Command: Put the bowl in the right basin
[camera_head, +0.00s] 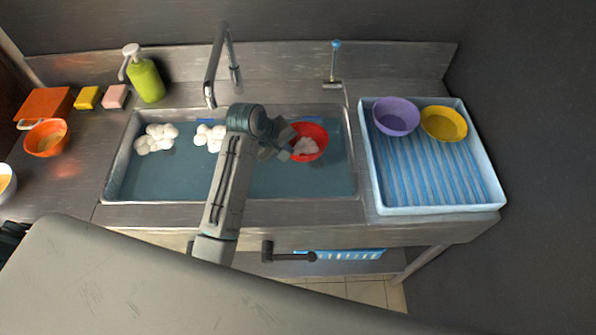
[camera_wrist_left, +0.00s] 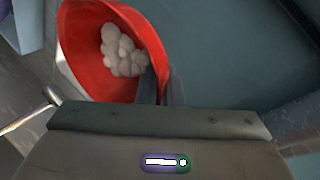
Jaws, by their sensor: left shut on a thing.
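A red bowl (camera_head: 320,134) with white foam inside is over the right part of the sink. It also shows in the left wrist view (camera_wrist_left: 85,60), where it looks tilted. My left gripper (camera_head: 287,143) is shut on the bowl's rim, with its fingers (camera_wrist_left: 165,88) at the wall in the wrist view. The right basin (camera_head: 300,183) holds bluish water below the bowl. I cannot tell whether the bowl touches the water. My arm hides the middle of the sink, including any divider. My right gripper is not in view.
Foam clumps (camera_head: 157,138) float in the left part of the sink. A faucet (camera_head: 213,70) stands behind. A pale blue tray (camera_head: 430,210) at right holds a purple bowl (camera_head: 397,117) and a yellow bowl (camera_head: 444,124). A green bottle (camera_head: 147,82), sponges (camera_head: 88,97) and an orange bowl (camera_head: 45,138) stand left.

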